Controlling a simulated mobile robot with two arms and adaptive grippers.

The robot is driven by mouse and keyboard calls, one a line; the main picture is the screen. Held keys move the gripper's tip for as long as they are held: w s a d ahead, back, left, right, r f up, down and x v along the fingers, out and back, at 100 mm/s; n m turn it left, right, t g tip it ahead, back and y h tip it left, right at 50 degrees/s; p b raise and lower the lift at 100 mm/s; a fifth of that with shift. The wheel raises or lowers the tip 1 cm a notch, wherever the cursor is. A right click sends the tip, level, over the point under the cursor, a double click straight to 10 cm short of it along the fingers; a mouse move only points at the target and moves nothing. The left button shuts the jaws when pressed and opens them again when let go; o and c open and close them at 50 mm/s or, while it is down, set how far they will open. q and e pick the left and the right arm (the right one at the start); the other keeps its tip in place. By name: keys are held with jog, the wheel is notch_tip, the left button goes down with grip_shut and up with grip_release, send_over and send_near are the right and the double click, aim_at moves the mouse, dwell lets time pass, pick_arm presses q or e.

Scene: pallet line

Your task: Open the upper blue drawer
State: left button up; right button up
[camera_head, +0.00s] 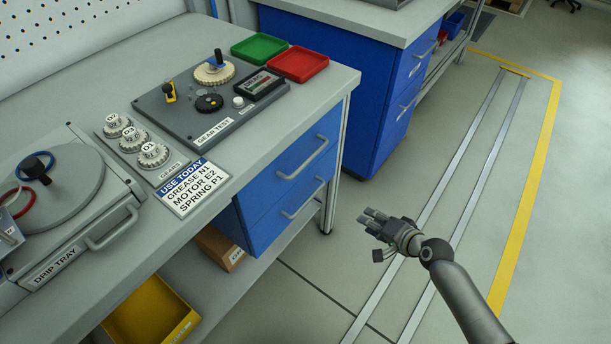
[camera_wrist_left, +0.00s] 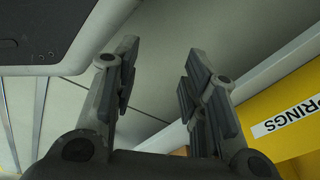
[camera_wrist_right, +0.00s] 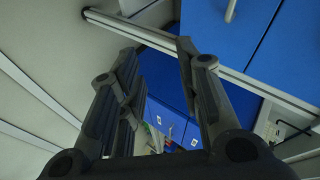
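The upper blue drawer (camera_head: 290,166) is in the near workbench, under its right end, and looks closed. Its grey bar handle (camera_head: 305,158) runs across the front. A lower blue drawer (camera_head: 275,226) with its own handle sits below it. My right gripper (camera_head: 366,220) is open and empty over the floor, to the right of the drawers and apart from them. The right wrist view shows its spread fingers (camera_wrist_right: 158,75), with blue fronts and part of a pale handle (camera_wrist_right: 231,9) beyond. My left gripper (camera_wrist_left: 160,75) is open and empty; the head view does not show it.
A second blue drawer cabinet (camera_head: 340,75) stands farther back. The near bench's metal leg (camera_head: 333,185) stands right of the drawers. A yellow bin (camera_head: 150,312) sits on the lower shelf; a yellow bin marked SPRINGS (camera_wrist_left: 285,125) is beside my left gripper. The floor around my right gripper is clear.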

jog(key=w+a+r+y+b, duration=0.25)
jog(key=a+r+y, duration=0.2)
jog(key=r, duration=0.65)
jog(key=y+b, duration=0.2)
send_near(306, 160)
pick_arm(q)
jog(key=shift+w+d+r, duration=0.15)
jog(key=shift+w+r, duration=0.05)
jog(key=shift+w, duration=0.7)
jog(key=shift+w+d+r, duration=0.1)
jog(key=shift+w+r, duration=0.15)
jog(key=shift+w, duration=0.6)
jog(key=shift+w+d+r, duration=0.15)
jog(key=shift+w+r, duration=0.05)
jog(key=shift+w, duration=0.7)
pick_arm(e)
jog(key=shift+f+x, duration=0.15)
jog(key=shift+x, duration=2.35)
jog(key=shift+f+x, duration=0.15)
jog(key=shift+x, duration=2.35)
jog(key=shift+c, duration=0.5)
grip_shut()
